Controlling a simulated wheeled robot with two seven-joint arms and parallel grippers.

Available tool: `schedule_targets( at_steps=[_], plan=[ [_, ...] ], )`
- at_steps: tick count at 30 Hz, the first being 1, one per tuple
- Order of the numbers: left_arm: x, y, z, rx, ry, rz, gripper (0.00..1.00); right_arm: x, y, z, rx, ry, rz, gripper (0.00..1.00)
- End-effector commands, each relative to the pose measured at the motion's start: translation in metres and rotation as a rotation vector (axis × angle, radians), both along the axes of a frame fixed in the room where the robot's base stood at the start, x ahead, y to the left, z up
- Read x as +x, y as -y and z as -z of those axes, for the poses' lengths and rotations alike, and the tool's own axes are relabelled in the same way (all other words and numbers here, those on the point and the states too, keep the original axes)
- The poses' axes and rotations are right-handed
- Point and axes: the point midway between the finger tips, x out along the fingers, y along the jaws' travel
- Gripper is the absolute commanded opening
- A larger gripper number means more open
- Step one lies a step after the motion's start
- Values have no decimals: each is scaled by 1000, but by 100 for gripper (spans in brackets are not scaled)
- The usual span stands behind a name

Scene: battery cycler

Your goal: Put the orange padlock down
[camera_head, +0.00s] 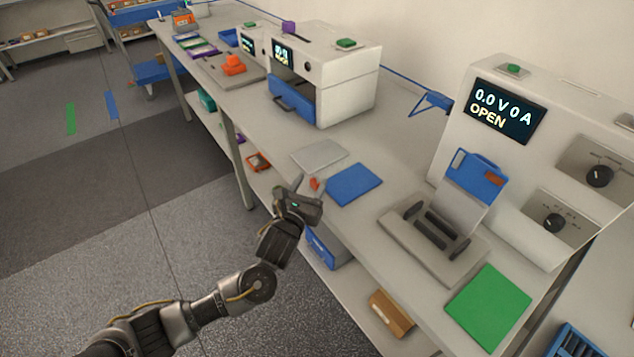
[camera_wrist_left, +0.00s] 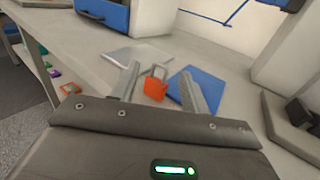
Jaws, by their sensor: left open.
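The orange padlock (camera_wrist_left: 155,88) sits on the bench top between a grey plate (camera_wrist_left: 137,56) and a blue mat (camera_wrist_left: 188,84) in the left wrist view. In the head view the padlock (camera_head: 315,184) shows small and partly hidden behind my left gripper (camera_head: 304,186). In the left wrist view the fingers of my left gripper (camera_wrist_left: 163,88) are open, one on each side of the padlock, with gaps between. I cannot tell whether the padlock touches the blue mat. My right gripper is not in view.
A cycler with a display reading OPEN (camera_head: 505,110) stands at the right, with a grey fixture (camera_head: 400,235) and a green mat (camera_head: 490,307) before it. A white box with a blue drawer (camera_head: 291,101) stands farther back. The front bench edge is near my left arm.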

Motion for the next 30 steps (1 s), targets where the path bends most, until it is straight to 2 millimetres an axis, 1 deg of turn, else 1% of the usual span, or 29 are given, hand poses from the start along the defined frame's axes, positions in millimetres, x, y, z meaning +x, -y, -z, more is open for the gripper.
schedule_targets(
  at_steps=[2,4,9,12,15,21,22,23,30],
  plan=[
    [2,1,-1,0,1,0,46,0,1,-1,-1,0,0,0],
    [9,4,-1,2,2,0,46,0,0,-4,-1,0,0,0],
    [32,13,1,0,1,0,46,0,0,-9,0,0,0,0],
    [43,16,2,1,1,0,46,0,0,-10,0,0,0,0],
    [48,18,2,0,0,2,46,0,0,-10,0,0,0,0],
    [48,18,3,0,0,2,46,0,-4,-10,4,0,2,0],
    [48,18,3,0,0,2,45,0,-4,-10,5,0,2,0],
    [48,18,3,0,0,2,41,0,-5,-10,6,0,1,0],
    [48,18,3,0,0,2,9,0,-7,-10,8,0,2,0]
  ],
)
